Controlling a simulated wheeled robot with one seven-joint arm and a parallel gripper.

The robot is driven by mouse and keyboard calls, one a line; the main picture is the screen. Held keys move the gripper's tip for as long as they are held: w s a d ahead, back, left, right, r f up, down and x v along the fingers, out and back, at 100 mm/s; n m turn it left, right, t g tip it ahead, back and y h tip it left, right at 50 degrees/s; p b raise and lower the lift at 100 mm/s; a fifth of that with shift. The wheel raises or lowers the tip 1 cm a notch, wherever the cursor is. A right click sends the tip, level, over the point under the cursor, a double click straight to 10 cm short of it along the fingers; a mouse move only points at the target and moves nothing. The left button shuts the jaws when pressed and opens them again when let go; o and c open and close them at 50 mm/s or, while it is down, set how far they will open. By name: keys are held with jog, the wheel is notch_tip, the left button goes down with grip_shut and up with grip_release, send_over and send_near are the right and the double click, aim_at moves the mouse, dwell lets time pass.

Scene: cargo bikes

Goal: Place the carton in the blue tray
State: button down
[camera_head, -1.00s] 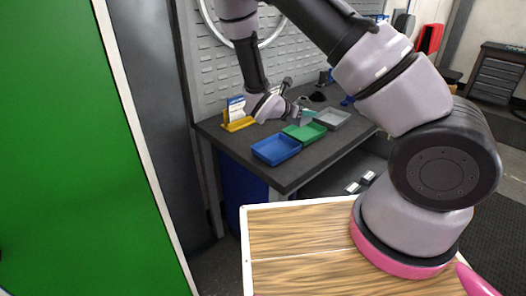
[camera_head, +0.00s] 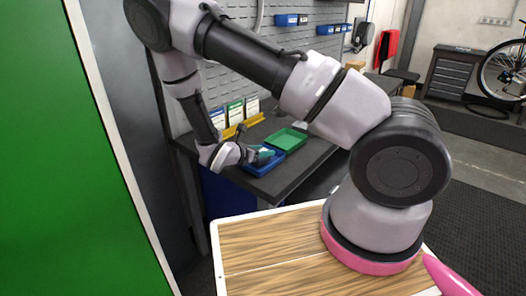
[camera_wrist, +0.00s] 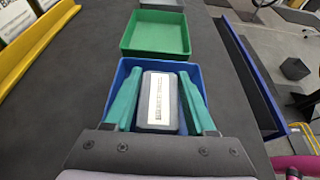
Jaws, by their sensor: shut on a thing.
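My gripper (camera_wrist: 160,75) has teal fingers and is shut on the carton (camera_wrist: 158,98), a dark grey box with a white printed label. In the wrist view the carton lies within the outline of the blue tray (camera_wrist: 199,76). I cannot tell whether it touches the tray floor. In the head view the blue tray (camera_head: 262,171) is at the front left part of the bench, partly hidden by my gripper (camera_head: 261,155), which is low over it. The carton is hard to make out there.
An empty green tray (camera_wrist: 156,53) adjoins the blue one, with a grey tray (camera_wrist: 162,3) beyond. A yellow rack (camera_wrist: 32,50) holding labelled boxes stands on the left. The dark bench (camera_head: 292,174) drops off at its front edge. A green panel (camera_head: 62,150) fills the left.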

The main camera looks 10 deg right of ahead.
jog(key=shift+f, duration=0.1)
jog(key=shift+c, duration=1.1)
grip_release()
